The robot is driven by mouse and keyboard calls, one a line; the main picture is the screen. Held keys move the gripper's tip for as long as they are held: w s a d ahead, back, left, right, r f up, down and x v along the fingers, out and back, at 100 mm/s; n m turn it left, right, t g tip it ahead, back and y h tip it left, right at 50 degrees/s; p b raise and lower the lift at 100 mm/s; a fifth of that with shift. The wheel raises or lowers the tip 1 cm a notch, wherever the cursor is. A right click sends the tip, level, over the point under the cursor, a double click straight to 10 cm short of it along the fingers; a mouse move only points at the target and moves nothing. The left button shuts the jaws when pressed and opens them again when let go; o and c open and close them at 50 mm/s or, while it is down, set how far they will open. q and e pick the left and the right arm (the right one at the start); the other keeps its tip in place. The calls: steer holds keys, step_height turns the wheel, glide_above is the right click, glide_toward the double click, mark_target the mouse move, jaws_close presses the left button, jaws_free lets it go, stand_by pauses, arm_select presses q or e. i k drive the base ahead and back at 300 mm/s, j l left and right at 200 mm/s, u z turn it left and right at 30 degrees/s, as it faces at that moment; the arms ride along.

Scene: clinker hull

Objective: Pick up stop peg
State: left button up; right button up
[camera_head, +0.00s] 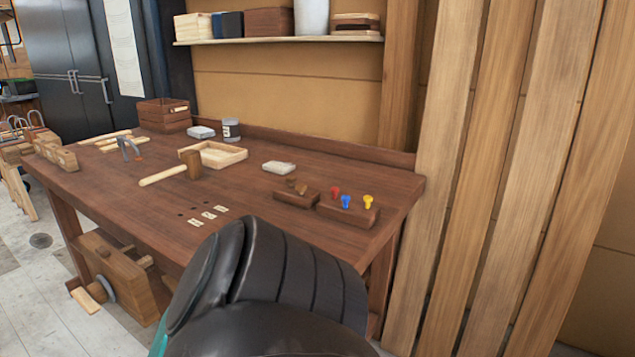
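A dark wooden block (347,215) on the right end of the workbench holds a red peg (336,191), a blue peg (345,201) and a yellow peg (368,201), all standing upright. No peg is readably marked as the stop peg, so I cannot tell which it is. A second wooden block (296,198) with a small brown piece (297,186) on top sits just left of it. Several small dark holes (187,208) are in the bench top beside small pale labels (208,215). Neither gripper is in view; a black arm link of mine fills the lower middle.
The workbench (120,190) also bears a mallet (170,174), a shallow wooden tray (222,165), a pale block (279,167), a can (231,129) and a crate (164,115). Tall planks (500,170) stand at its right end. A vise (115,275) hangs at the front.

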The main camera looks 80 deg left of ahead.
mark_target(291, 180)
steer(key=u, duration=1.5)
